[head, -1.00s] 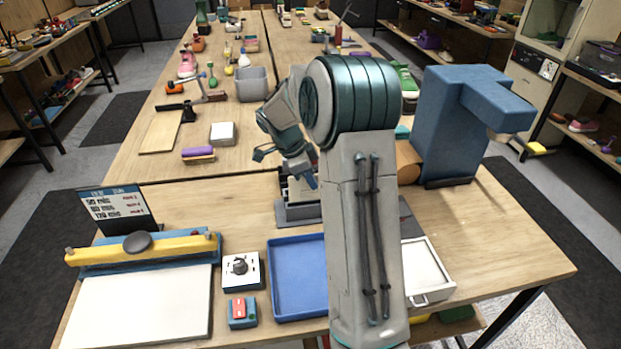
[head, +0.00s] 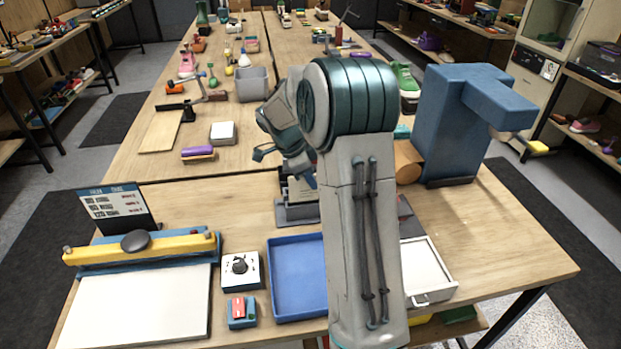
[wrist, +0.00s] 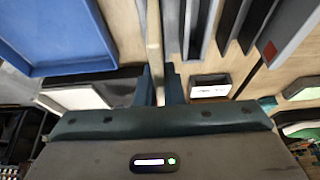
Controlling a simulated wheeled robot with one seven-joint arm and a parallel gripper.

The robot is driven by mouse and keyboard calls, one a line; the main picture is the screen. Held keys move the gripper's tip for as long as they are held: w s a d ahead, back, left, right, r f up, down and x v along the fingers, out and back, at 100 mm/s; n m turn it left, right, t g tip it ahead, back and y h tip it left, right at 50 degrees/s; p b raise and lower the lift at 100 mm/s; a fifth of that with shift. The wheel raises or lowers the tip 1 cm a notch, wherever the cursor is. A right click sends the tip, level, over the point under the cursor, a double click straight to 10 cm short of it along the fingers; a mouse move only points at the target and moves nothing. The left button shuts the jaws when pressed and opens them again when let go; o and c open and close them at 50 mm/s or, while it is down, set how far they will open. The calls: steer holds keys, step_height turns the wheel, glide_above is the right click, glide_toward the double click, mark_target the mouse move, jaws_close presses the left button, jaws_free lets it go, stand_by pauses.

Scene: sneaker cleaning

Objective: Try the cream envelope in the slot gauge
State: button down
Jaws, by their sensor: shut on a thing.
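In the wrist view, my gripper (wrist: 159,88) is shut on a thin cream thing seen edge-on, which looks like the cream envelope (wrist: 154,38). It stretches away between the two fingers. A grey rack with dark upright slots, which looks like the slot gauge (wrist: 192,32), stands just to the right of the envelope. In the head view, the grey base of the gauge (head: 297,214) is at mid-table, partly behind my arm, with my gripper (head: 306,182) over it. I cannot tell whether the envelope is in a slot.
A blue tray (head: 296,275) lies in front of the gauge, and a white tray (head: 430,279) is right of my arm. A tall blue machine (head: 440,125) stands at the back right. A dial box (head: 240,270) and a yellow-barred trimmer (head: 140,300) are on the left.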

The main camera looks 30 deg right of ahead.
mark_target(310, 200)
steer(key=shift+f+b, duration=2.5)
steer(key=shift+f, duration=0.2)
steer(key=c, duration=1.5)
jaws_free()
steer(key=v, duration=1.2)
steer(key=shift+a+r, duration=0.2)
steer(key=shift+r, duration=0.15)
steer(key=shift+w+a+r, duration=0.1)
steer(key=shift+a+r, duration=0.1)
steer(key=shift+r, duration=0.35)
steer(key=shift+a, duration=0.1)
steer(key=s+a+f+n+t+y, duration=0.1)
steer(key=s+a+n, duration=0.2)
steer(key=s+n, duration=0.4)
steer(key=s+a+f+n+t+y, duration=0.1)
steer(key=s+a+n, duration=0.3)
steer(key=s+n, duration=0.3)
steer(key=s+a+f+n+t+y, duration=0.2)
steer(key=s+n, duration=0.5)
steer(key=s, duration=0.5)
steer(key=shift+s+a+p, duration=0.35)
steer(key=shift+a+p, duration=0.05)
steer(key=shift+a, duration=0.3)
